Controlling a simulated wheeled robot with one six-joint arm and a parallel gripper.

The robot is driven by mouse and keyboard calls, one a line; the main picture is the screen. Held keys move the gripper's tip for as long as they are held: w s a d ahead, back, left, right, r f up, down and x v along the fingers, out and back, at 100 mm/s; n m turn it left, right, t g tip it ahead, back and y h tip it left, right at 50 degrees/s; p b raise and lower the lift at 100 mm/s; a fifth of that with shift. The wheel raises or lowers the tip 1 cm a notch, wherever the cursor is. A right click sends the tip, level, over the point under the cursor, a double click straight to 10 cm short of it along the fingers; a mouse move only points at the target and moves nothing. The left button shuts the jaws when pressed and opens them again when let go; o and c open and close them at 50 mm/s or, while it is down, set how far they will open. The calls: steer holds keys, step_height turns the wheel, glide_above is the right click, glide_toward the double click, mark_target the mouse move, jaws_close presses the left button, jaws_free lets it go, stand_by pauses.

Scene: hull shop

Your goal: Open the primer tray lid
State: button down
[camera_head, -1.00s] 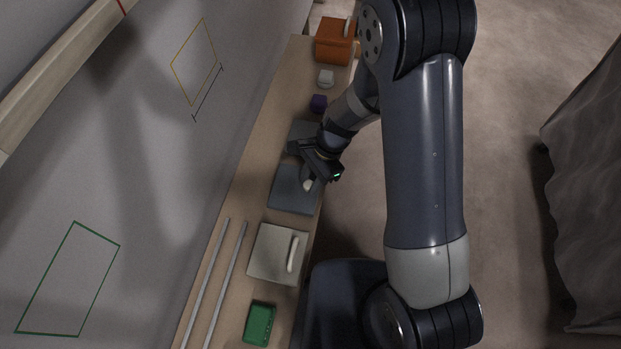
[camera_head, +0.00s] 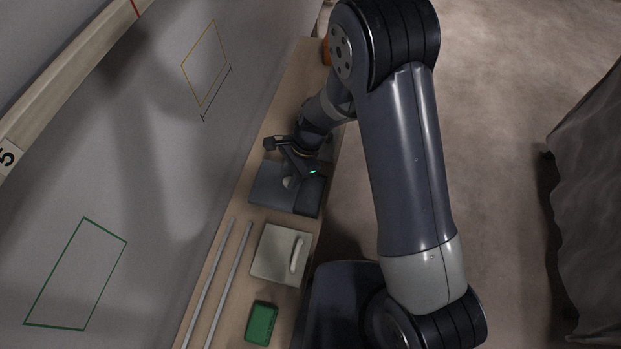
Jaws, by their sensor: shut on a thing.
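A blue-grey tray with a flat lid (camera_head: 267,188) lies on the long wooden bench, below my gripper in the head view. The lid sits shifted to the left, and a darker strip of the tray (camera_head: 309,196) shows along its right side. My gripper (camera_head: 289,178) is shut on the small pale handle (camera_head: 289,184) of this lid. The fingers and wrist partly cover the handle and the lid's upper edge. I cannot read any label that names the tray.
A cream lidded box (camera_head: 275,252) with a bar handle and a green block (camera_head: 261,323) stand nearer on the bench (camera_head: 297,75). Two thin rods (camera_head: 228,285) lie along the wall side. An orange box (camera_head: 326,52) is mostly hidden behind my arm.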

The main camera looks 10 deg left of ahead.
mark_target(270, 185)
steer(key=a, duration=0.4)
steer(key=shift+w+a, duration=0.15)
steer(key=c, duration=1.1)
jaws_free()
steer(key=shift+c, duration=0.2)
steer(key=shift+r, duration=0.1)
steer(key=p+v, duration=0.1)
steer(key=v, duration=0.9)
steer(key=shift+w+r, duration=0.15)
steer(key=shift+r, duration=0.1)
